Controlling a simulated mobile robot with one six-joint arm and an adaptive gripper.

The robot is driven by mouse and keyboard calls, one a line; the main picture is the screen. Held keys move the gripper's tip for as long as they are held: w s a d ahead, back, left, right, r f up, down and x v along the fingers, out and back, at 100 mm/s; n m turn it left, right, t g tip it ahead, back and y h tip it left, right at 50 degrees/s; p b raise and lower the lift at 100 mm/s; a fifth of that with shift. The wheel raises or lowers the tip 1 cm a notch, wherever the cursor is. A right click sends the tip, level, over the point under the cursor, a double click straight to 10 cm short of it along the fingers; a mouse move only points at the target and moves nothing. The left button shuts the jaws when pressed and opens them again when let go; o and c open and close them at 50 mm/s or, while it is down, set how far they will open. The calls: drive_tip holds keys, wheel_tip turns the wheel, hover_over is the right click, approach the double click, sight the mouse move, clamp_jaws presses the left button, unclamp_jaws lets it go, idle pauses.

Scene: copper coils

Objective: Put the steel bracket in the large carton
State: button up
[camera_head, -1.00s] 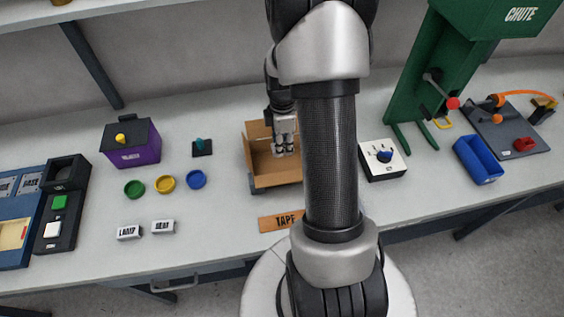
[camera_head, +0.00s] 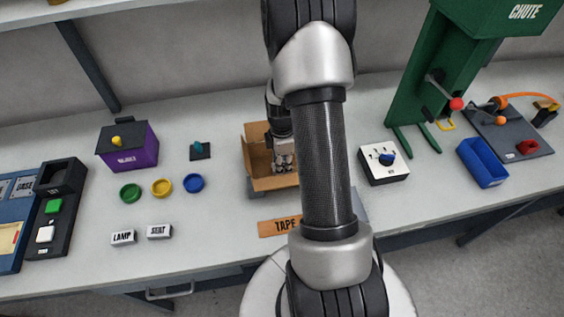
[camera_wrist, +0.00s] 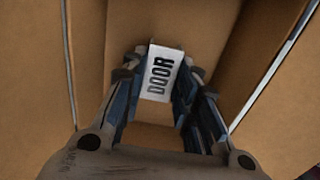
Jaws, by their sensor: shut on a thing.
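The open brown carton (camera_head: 272,184) stands mid-bench, partly hidden by my arm. My gripper (camera_head: 283,166) reaches down into it from above. In the wrist view, my gripper (camera_wrist: 158,75) is shut on a white block labelled DOOR (camera_wrist: 161,72), held between the two fingers. Brown cardboard walls surround the block and fingers. I cannot tell whether the block touches the carton floor. I can make out no steel bracket in either view.
White LAMP (camera_head: 123,238) and SEAT (camera_head: 159,231) blocks lie front left, near green, yellow and blue rings (camera_head: 194,183). A purple box (camera_head: 128,150) stands behind. The TAPE strip (camera_head: 280,228) lies before the carton; a white knob box (camera_head: 383,163) is to its right.

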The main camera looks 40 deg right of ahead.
drive_tip(key=o, duration=1.1)
drive_tip(key=shift+f, duration=0.1)
drive_tip(key=shift+c, duration=0.2)
drive_tip(key=a+r+m+t+p, duration=0.15)
drive_tip(key=a+r, duration=0.25)
drive_tip(key=r, duration=0.7)
drive_tip(key=a+r+m+p, duration=0.15)
drive_tip(key=a+r, duration=0.25)
drive_tip(key=r, duration=0.8)
drive_tip(key=s+a+r+m+t, duration=0.3)
drive_tip(key=s+a+r+m, duration=0.5)
drive_tip(key=s+a+r, duration=0.3)
drive_tip(key=s+a, duration=0.3)
drive_tip(key=a, duration=0.1)
drive_tip(key=shift+s+a+m+p, duration=0.3)
drive_tip(key=shift+s, duration=0.1)
